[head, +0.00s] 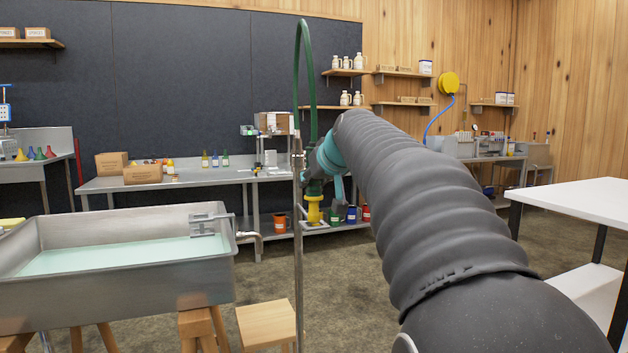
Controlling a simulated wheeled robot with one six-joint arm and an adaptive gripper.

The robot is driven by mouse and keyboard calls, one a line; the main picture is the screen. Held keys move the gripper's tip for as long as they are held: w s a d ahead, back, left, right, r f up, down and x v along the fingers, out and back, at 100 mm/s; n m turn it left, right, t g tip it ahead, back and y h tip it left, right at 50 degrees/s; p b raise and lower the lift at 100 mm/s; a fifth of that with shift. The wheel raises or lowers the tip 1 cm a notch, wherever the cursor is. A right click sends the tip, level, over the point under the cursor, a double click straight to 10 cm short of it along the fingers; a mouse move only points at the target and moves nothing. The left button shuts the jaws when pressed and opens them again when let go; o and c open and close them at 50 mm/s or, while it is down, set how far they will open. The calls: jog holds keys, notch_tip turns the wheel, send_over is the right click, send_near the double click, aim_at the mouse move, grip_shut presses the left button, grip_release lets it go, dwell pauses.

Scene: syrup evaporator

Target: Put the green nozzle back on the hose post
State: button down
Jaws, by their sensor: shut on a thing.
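The hose post (298,255) is a thin upright metal pole just left of my arm. A green hose (312,80) loops over above its top and drops behind the end of my arm. My gripper (315,182) is beside the post, shut on the green nozzle, and mostly hidden by my wrist. The nozzle itself is hardly visible at the jaws. A yellow flared piece (314,208) shows just below the gripper, close to the post. I cannot tell whether the nozzle touches the post or its holder.
A steel evaporator pan (150,288) with pale liquid stands at the left, its tap (250,237) pointing toward the post. A wooden stool (266,325) is near the post's foot. A workbench (215,178) runs along the back wall. A white table (585,205) is at the right.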

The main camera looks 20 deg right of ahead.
aim_at(317, 197)
jog(key=shift+f+b, duration=2.15)
jog(key=shift+f, duration=0.15)
dwell(1.2)
dwell(0.3)
jog(key=c, duration=0.7)
grip_release()
jog(key=v, duration=1.2)
